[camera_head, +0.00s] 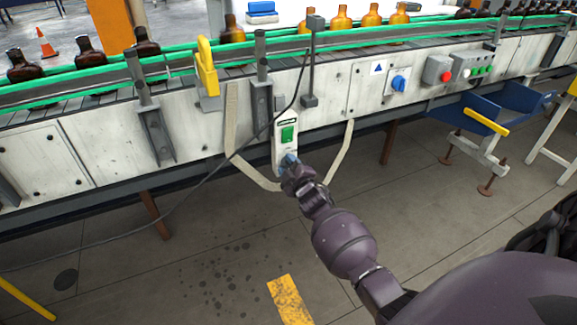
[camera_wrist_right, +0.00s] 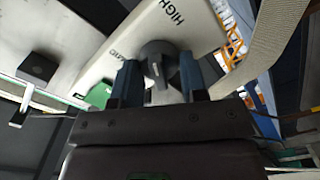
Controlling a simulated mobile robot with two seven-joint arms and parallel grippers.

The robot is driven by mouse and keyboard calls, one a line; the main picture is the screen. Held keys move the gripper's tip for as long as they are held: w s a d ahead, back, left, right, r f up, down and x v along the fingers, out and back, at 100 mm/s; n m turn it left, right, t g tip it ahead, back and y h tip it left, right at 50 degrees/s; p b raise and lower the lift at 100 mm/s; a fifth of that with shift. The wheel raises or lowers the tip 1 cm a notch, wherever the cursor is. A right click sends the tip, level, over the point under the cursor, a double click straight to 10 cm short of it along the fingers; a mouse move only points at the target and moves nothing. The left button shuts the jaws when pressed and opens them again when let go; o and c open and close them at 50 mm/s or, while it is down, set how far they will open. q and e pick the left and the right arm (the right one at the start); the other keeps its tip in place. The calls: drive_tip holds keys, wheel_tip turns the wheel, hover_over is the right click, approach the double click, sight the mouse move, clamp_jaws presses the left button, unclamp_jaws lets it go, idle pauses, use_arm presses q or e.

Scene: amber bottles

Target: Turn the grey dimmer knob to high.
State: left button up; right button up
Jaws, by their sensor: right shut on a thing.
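The grey dimmer knob (camera_wrist_right: 158,62) sits on a white control box (camera_head: 285,151) that hangs at the front of the conveyor. In the right wrist view the word HIGH is printed on the box near the knob, with other lettering partly readable. My right gripper (camera_head: 289,162) is at the lower end of the box and covers the knob in the head view. In the wrist view its two blue fingers (camera_wrist_right: 160,85) stand on either side of the knob and are shut on it. A green switch (camera_head: 288,134) is on the box above the gripper. My left gripper is not in view.
A beige strap (camera_head: 233,130) loops beside and below the box, close to my right gripper. A dark cable (camera_head: 215,172) runs across the conveyor front. Amber bottles (camera_head: 340,18) stand on the conveyor. The floor in front is mostly clear.

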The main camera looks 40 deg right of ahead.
drive_tip(key=o, duration=0.9)
drive_tip(key=shift+s+a, duration=0.15)
drive_tip(key=shift+s, duration=0.3)
drive_tip(key=shift+p+v, duration=1.05)
drive_tip(key=shift+v, duration=3.9)
